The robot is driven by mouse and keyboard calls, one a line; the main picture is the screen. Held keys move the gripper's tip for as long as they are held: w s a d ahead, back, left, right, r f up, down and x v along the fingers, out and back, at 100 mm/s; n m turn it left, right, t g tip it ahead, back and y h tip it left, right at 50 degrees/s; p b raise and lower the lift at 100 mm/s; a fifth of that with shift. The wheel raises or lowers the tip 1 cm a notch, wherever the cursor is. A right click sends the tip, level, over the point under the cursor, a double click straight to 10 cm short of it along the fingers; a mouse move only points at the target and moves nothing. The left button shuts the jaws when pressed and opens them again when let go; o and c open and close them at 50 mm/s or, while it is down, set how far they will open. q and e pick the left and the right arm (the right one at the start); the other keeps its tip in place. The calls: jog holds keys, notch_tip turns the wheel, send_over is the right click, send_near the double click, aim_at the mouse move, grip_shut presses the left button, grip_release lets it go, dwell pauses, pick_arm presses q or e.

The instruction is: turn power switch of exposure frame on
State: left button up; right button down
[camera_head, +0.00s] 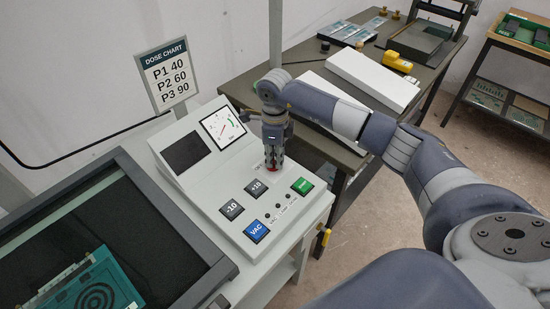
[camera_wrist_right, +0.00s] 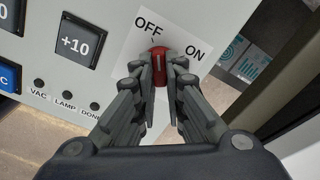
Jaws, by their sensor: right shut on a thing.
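The exposure frame's control panel (camera_head: 215,195) stands left of centre in the head view, with a dark display, a dial gauge and several buttons. The red power switch (camera_wrist_right: 158,66) is a knob on a white label (camera_wrist_right: 175,40) marked OFF and ON. The white line on the knob points roughly toward OFF, up in the wrist view. My right gripper (camera_wrist_right: 158,70) has its two fingers closed on either side of the knob. In the head view my right gripper (camera_head: 272,160) points down onto the panel and mostly hides the knob. My left gripper is not in view.
The +10 button (camera_wrist_right: 76,42) and small VAC, LAMP and DONE indicators lie beside the switch. A green button (camera_head: 302,186) and a blue VAC button (camera_head: 256,231) are near. The dose chart sign (camera_head: 167,73) stands behind. A dark table (camera_head: 250,85) holds white boxes.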

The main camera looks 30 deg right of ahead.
jog(key=m+b, duration=0.1)
jog(key=m, duration=0.2)
jog(key=shift+m, duration=0.4)
jog(key=m, duration=0.3)
jog(key=shift+s+a+m+b, duration=0.1)
jog(key=shift+a+m+b, duration=0.05)
jog(key=shift+m+b, duration=0.15)
jog(key=m, duration=0.4)
jog(key=shift+a, duration=0.1)
jog(key=shift+a+r+m+b, duration=0.1)
jog(key=shift+m+b, duration=0.25)
jog(key=shift+m, duration=1.65)
jog(key=c, duration=1.7)
grip_release()
jog(key=shift+o, duration=0.2)
